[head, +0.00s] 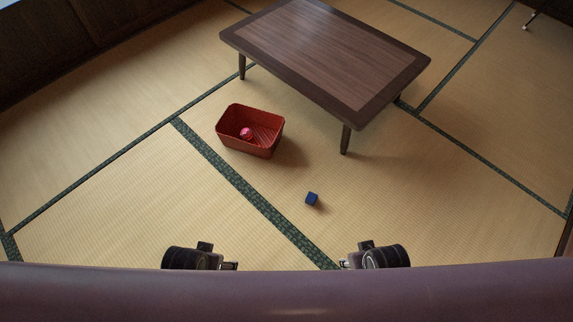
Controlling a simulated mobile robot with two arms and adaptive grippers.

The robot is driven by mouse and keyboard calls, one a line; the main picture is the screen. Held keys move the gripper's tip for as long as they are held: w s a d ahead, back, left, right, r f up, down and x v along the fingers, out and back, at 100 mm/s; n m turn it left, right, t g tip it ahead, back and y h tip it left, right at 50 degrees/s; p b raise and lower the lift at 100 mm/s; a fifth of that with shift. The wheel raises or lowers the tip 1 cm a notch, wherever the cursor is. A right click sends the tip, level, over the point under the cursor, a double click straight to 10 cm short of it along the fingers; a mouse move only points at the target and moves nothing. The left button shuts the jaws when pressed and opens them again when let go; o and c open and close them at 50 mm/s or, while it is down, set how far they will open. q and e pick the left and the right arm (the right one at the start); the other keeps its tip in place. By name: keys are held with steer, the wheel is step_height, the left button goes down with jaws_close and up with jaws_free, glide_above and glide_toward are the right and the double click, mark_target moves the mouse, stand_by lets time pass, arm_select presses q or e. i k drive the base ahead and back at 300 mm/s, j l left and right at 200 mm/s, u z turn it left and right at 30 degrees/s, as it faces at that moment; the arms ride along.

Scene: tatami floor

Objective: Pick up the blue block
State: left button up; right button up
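The small blue block (312,199) lies on the tatami floor, right of the picture's middle, in front of the low table. My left gripper (236,266) shows at the bottom, left of centre, and is mostly hidden behind my own purple body edge. My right gripper (343,264) shows at the bottom, right of centre, partly hidden in the same way. Both are apart from the block, on the near side of it. Whether their fingers are open or shut cannot be made out.
A red basket (266,149) holding a pink-red ball (246,133) stands on the floor, left of and beyond the block. A low dark wooden table (330,50) stands behind them. The floor around the block is clear.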

mark_target(310, 198)
steer(key=i+j, duration=0.8)
steer(key=j, duration=0.15)
